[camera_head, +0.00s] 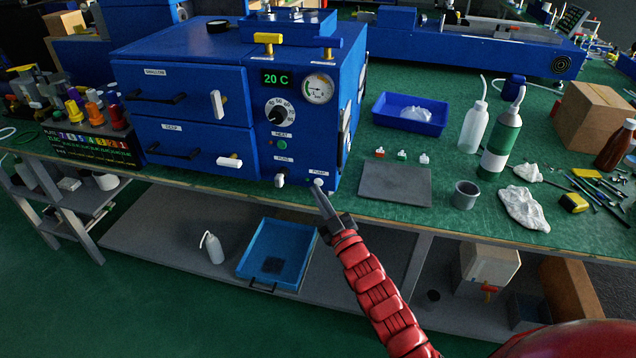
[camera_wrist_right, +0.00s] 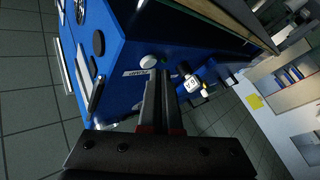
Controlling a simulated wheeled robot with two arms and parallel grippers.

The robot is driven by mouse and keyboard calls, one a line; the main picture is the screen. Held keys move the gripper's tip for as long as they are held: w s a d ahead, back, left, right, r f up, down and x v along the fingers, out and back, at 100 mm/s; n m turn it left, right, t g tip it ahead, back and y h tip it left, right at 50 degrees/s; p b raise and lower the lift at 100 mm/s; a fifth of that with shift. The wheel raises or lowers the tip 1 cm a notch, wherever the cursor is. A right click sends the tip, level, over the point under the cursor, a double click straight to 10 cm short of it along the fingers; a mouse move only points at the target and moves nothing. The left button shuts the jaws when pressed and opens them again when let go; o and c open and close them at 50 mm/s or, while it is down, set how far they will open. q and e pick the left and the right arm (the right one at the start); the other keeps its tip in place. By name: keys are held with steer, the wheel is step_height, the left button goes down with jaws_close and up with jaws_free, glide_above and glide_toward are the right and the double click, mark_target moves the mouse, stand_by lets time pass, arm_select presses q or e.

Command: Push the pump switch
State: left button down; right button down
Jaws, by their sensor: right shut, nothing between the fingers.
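The pump switch (camera_head: 318,182) is a small pale knob under the PUMP label, low on the right of the blue oven-like machine's front. In the right wrist view it is a white round knob (camera_wrist_right: 149,62) beside the upside-down label. My right gripper (camera_head: 321,193) is shut and empty, its fingertips just below and in front of the switch. In the wrist view its closed fingers (camera_wrist_right: 159,84) point at the panel close to the knob; I cannot tell whether they touch it. My left gripper is not in view.
Another pale switch (camera_head: 281,178) sits left of the pump switch, below a dial (camera_head: 280,112) and a green button (camera_head: 283,145). A grey plate (camera_head: 396,183) lies on the green bench to the right. Open floor lies in front.

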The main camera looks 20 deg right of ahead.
steer(key=s+a, duration=0.3)
steer(key=s, duration=0.2)
steer(key=shift+a+p, duration=0.2)
steer(key=shift+p, duration=0.1)
stand_by(0.5)
